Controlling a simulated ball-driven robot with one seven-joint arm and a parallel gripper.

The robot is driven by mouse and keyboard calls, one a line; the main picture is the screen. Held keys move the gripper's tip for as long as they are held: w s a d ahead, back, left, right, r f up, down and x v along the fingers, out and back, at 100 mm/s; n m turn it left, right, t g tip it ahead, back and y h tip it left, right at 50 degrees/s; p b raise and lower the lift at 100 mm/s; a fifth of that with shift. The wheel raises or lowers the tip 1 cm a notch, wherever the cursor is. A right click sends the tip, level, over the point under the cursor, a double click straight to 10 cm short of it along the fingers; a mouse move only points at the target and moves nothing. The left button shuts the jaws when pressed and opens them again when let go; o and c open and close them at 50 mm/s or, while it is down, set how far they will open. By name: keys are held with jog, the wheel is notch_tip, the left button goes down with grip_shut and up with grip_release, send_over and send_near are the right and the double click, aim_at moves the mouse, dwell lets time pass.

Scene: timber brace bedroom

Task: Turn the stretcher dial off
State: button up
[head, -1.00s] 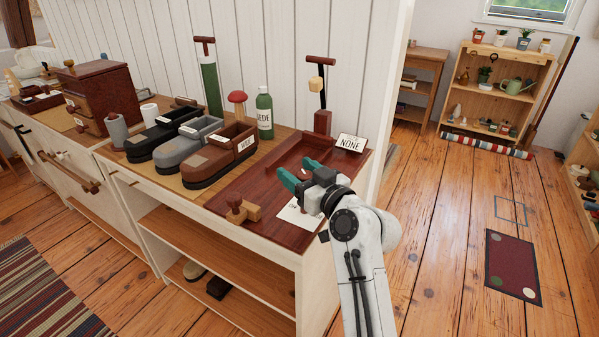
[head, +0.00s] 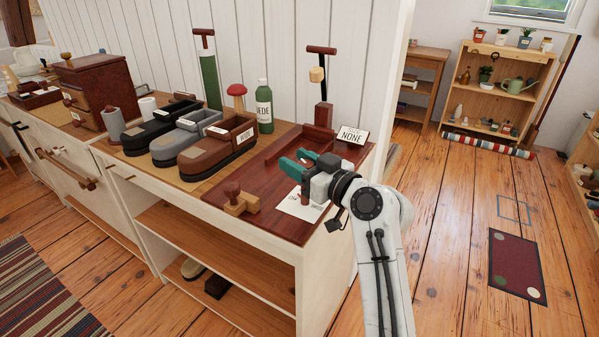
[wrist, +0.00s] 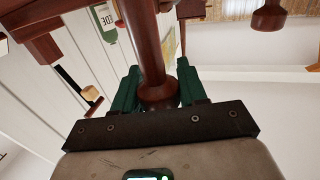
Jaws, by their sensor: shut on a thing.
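My gripper (head: 297,162) has teal fingers and hangs over the dark red wooden tray (head: 222,192) at the counter's right end. In the wrist view its fingers (wrist: 157,92) close around a dark brown turned wooden piece (wrist: 150,50) with a rounded flange; the head view barely shows this piece, and I cannot tell whether it is the stretcher dial. A similar dark knob (wrist: 270,18) shows at the wrist view's top right. No dial markings are readable.
A white paper (head: 302,207) lies under my gripper. A NONE card (head: 352,135), a green bottle (head: 264,106) and a brown shoe (head: 218,145) stand behind or to the left. A plank wall backs the counter; open floor (head: 440,230) lies right.

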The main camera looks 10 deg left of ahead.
jog(key=n+g+y+b, duration=0.1)
jog(key=b, duration=0.1)
jog(key=n+g+b, duration=0.1)
jog(key=g+b, duration=0.1)
jog(key=n+g+y+b, duration=0.1)
jog(key=g+b, duration=0.1)
jog(key=shift+s+f+n+y, duration=0.2)
jog(key=shift+f+n+y, duration=0.1)
jog(key=shift+f, duration=0.05)
jog(key=n+g+b, duration=0.1)
jog(key=g+b, duration=0.1)
jog(key=n+g+b, duration=0.1)
jog(key=g, duration=0.1)
jog(key=shift+s+a+r+n+y, duration=0.15)
jog(key=shift+s+r+n+y, duration=0.15)
jog(key=shift+y, duration=0.1)
jog(key=o, duration=1)
jog(key=d, duration=0.3)
jog(key=d+p, duration=0.1)
jog(key=d, duration=0.6)
jog(key=shift+s+d, duration=0.35)
jog(key=shift+d, duration=0.05)
